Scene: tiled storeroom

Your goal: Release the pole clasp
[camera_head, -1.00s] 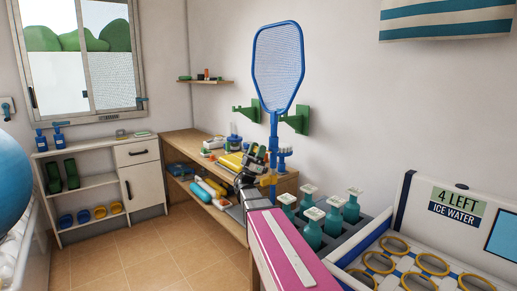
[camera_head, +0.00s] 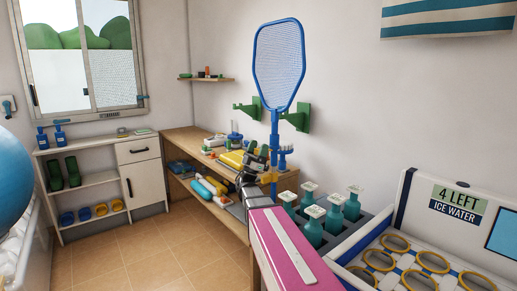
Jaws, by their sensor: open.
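A blue pole (camera_head: 274,150) stands upright at the wall, with a blue mesh net head (camera_head: 279,65) on top. A yellow clasp (camera_head: 266,178) sits low on the pole, small and partly hidden by my arm. My gripper (camera_head: 259,161) is dark and open, at the left side of the pole just above the clasp. It holds nothing that I can see. Whether a finger touches the pole or clasp I cannot tell at this size.
Green wall brackets (camera_head: 298,118) flank the pole. A wooden bench (camera_head: 190,143) with bottles and tools runs along the wall behind my arm. A crate of teal bottles (camera_head: 333,220) and an ice water box (camera_head: 447,210) stand at right. The tiled floor (camera_head: 125,260) is clear.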

